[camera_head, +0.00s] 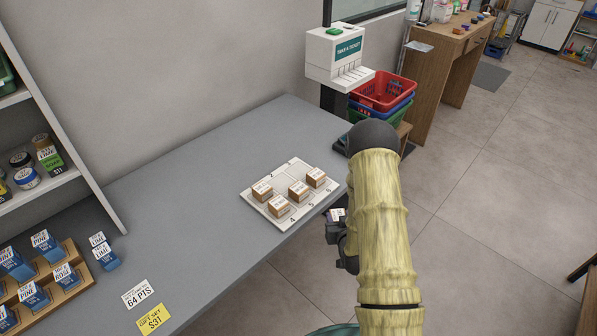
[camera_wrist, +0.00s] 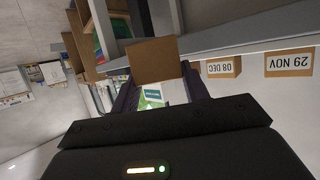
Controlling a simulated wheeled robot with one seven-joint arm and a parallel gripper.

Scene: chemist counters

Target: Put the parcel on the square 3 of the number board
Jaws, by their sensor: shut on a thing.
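The parcel, a small brown box, is in my gripper (camera_wrist: 160,92); its plain brown side (camera_wrist: 155,60) fills the middle of the wrist view. In the head view my gripper (camera_head: 337,226) hangs beyond the counter's front edge, right of the number board, and the parcel's pale top (camera_head: 338,214) just shows. The white number board (camera_head: 249,197) lies on the counter.
The grey counter (camera_head: 205,210) is clear left of the board. A ticket dispenser (camera_head: 335,55) and stacked baskets (camera_head: 385,90) stand beyond its far end. Blue boxes on a wooden rack (camera_head: 70,280) and two price cards (camera_head: 153,318) lie at the near left.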

